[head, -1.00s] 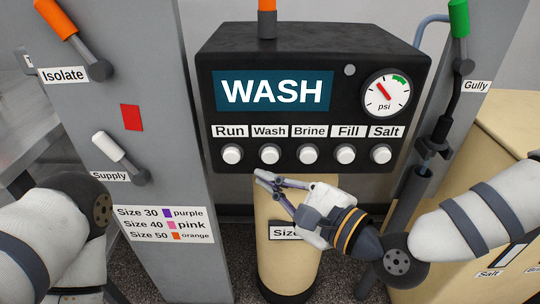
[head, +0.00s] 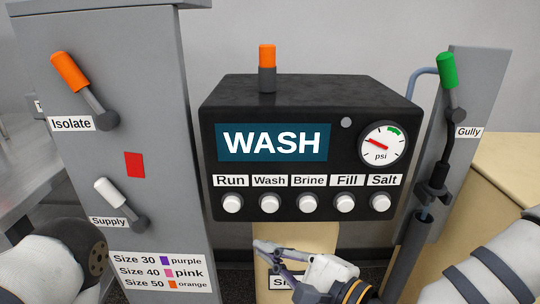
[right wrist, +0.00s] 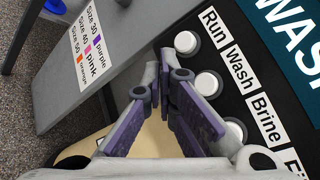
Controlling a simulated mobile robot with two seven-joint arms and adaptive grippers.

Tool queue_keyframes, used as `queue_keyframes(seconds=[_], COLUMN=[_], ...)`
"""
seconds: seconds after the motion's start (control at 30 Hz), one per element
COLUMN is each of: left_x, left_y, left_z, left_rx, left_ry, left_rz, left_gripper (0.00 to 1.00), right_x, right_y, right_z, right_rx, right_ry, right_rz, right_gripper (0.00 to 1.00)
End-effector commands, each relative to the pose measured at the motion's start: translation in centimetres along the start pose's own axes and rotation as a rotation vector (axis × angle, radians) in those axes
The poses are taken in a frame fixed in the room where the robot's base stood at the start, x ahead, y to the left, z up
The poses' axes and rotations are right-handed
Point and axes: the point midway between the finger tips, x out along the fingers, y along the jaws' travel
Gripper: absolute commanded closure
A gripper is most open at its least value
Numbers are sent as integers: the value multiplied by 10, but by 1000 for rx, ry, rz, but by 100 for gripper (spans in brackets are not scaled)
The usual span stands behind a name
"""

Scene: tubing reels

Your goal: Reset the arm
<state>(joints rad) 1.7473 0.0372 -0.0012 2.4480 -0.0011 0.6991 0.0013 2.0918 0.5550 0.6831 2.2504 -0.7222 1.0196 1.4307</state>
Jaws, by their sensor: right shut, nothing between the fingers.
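My right gripper (head: 268,252) is shut and empty in the head view. The box's screen (head: 272,142) reads WASH. Part of my left arm shows at the lower left of the head view, but its gripper is out of view.
A grey panel at left carries the orange Isolate lever (head: 84,88) and white Supply lever (head: 120,203). The green Gully lever (head: 447,70) stands at right. An orange-tipped lever (head: 267,68) tops the box. A psi gauge (head: 382,144) is on its front.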

Motion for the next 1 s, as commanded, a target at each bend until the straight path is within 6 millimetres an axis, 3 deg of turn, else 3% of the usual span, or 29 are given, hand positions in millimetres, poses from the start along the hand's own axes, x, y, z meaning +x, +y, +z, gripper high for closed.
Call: queue_keyframes(seconds=[0.07,0.17,0.2,0.27,0.3,0.4,0.5,0.63,0.73,1.0], left_x=[-5,-12,-15,-19,-22,-29,-34,-37,-37,-36], left_y=[0,0,0,1,1,1,1,1,1,1], left_z=[-2,-6,-7,-10,-11,-14,-17,-19,-19,-18], left_rx=[0,0,0,-1,-1,-1,-1,-1,-1,-1], left_ry=[13,32,40,51,59,78,92,102,102,100], left_rz=[1,2,2,2,3,4,4,5,5,5], left_gripper=[100,100,100,100,100,100,100,100,100,100], right_x=[-14,-56,-80,-121,-153,-235,-307,-362,-377,-377], right_y=[50,134,165,206,231,272,289,292,292,292], right_z=[-12,-36,-44,-57,-64,-79,-88,-93,-94,-95], right_rx=[-90,-275,-355,-473,-551,-730,-860,-947,-967,-967], right_ry=[57,128,140,143,130,60,-41,-145,-177,-180], right_rz=[145,424,545,733,862,1171,1422,1612,1661,1662], right_gripper=[100,100,100,100,100,100,100,100,100,100])
